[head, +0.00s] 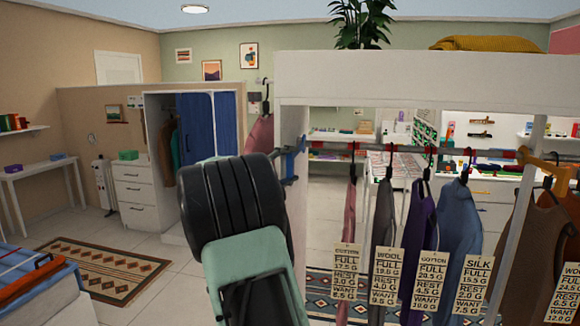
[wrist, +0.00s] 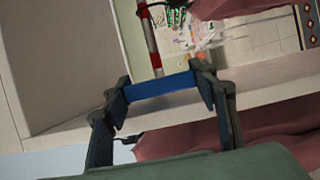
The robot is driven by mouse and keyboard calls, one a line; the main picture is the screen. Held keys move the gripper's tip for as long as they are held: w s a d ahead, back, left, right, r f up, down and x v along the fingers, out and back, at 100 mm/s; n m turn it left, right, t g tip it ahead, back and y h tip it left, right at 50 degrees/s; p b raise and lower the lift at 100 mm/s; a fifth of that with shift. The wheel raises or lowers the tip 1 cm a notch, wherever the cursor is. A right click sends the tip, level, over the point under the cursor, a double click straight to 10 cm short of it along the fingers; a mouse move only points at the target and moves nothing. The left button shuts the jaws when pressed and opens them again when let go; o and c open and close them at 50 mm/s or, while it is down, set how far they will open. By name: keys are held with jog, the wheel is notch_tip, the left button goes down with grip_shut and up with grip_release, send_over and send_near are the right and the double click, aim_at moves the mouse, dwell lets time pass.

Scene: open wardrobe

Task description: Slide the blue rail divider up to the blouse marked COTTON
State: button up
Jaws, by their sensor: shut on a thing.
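The blue rail divider (wrist: 160,90) spans between the two fingers of my gripper (wrist: 164,86) in the wrist view. My gripper is shut on it. In the head view a blue part of it (head: 289,166) shows at the left end of the rail, beside the white post; my dark wrist hides most of the gripper. Pink (head: 349,215), grey (head: 382,220), purple (head: 419,225) and blue (head: 458,220) garments hang right of the divider. The purple one's tag (head: 433,265) reads COTTON; the pink one's top line is hard to read and may also say COTTON.
The red and white rail (head: 400,147) runs right under the white wardrobe top (head: 420,80). An orange-yellow fitting (head: 545,163) and brown garments (head: 545,250) are at the right. The rail between divider and pink garment looks clear.

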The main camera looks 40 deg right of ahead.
jog(key=shift+s+d+f+b, duration=0.15)
jog(key=shift+s+d+b, duration=0.2)
jog(key=shift+b, duration=0.25)
jog(key=s+d+b, duration=1)
jog(key=s+b, duration=0.1)
jog(key=b, duration=0.1)
jog(key=shift+s, duration=0.4)
jog(key=o, duration=1.7)
jog(key=v, duration=1.2)
